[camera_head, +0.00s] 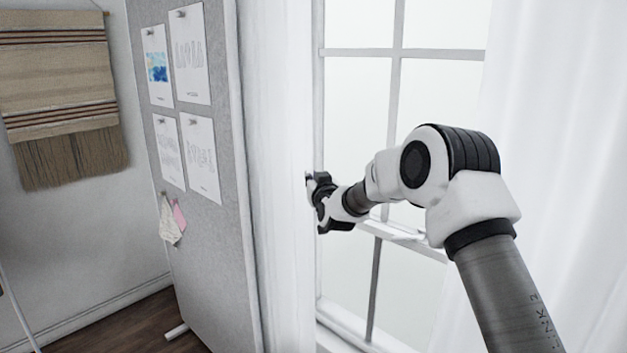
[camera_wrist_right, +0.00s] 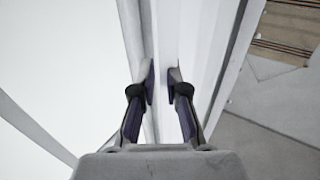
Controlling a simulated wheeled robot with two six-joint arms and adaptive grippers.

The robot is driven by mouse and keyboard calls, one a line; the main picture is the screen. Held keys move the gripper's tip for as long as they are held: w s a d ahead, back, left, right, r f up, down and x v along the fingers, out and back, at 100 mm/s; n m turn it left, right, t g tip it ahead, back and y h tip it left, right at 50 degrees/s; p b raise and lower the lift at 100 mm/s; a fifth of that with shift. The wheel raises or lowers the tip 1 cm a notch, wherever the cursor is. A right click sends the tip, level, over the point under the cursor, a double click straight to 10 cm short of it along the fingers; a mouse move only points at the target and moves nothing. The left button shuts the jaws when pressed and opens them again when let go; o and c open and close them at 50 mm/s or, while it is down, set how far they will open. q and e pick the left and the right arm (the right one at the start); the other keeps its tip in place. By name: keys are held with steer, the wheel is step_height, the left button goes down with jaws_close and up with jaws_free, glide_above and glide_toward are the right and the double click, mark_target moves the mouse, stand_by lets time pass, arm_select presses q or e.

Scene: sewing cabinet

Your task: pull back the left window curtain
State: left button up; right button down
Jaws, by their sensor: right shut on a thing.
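The left window curtain (camera_head: 281,170) is white and hangs bunched in a narrow strip at the left side of the window (camera_head: 358,110). My right gripper (camera_head: 312,200) is at the curtain's right edge, at about mid-height of the window. In the right wrist view, the two fingers of my right gripper (camera_wrist_right: 161,85) are shut on the curtain's edge (camera_wrist_right: 164,50), which runs between the fingertips. The fingertips are partly hidden in the head view. My left gripper is not in view.
A grey pinboard (camera_head: 205,235) with several papers stands just left of the curtain. The right curtain (camera_head: 560,130) hangs at the right, behind my right arm. A woven hanging (camera_head: 60,80) is on the left wall. Wooden floor (camera_head: 120,325) shows at the lower left.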

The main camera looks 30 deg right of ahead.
steer(key=c, duration=1.4)
jaws_free()
steer(key=shift+o, duration=1.1)
steer(key=shift+w+f, duration=0.1)
steer(key=shift+w, duration=0.15)
steer(key=v, duration=1.1)
steer(key=shift+s+a+f, duration=0.15)
steer(key=shift+s+a, duration=0.1)
steer(key=shift+s, duration=0.05)
